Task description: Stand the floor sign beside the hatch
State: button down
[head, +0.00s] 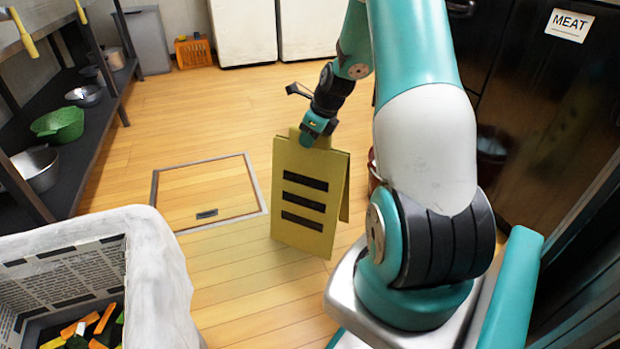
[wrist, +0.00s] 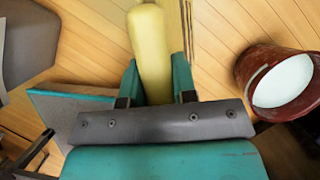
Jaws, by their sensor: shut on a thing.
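The yellow floor sign (head: 311,218), an A-shape with three black bars, is upright just right of the floor hatch (head: 208,192). Its two panels are spread apart at the bottom. The hatch is a closed wooden panel with a grey metal frame and a small dark handle. My gripper (head: 317,133) is at the sign's top and shut on it. In the wrist view the sign's yellow top (wrist: 150,45) sits between the two teal fingers. Whether the sign's feet bear fully on the floor is hard to tell.
A white-lined bin (head: 150,262) with vegetable scraps stands at the front left. A shelf with a green colander (head: 58,124) runs along the left. A red bucket with white contents (wrist: 283,80) is close to the sign. Floor beyond the hatch is clear.

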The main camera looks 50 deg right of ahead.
aim_at(310, 163)
notch_tip(310, 163, down, 9)
jog(key=b, duration=0.4)
jog(key=shift+r, duration=0.2)
jog(key=c, duration=0.9)
grip_release()
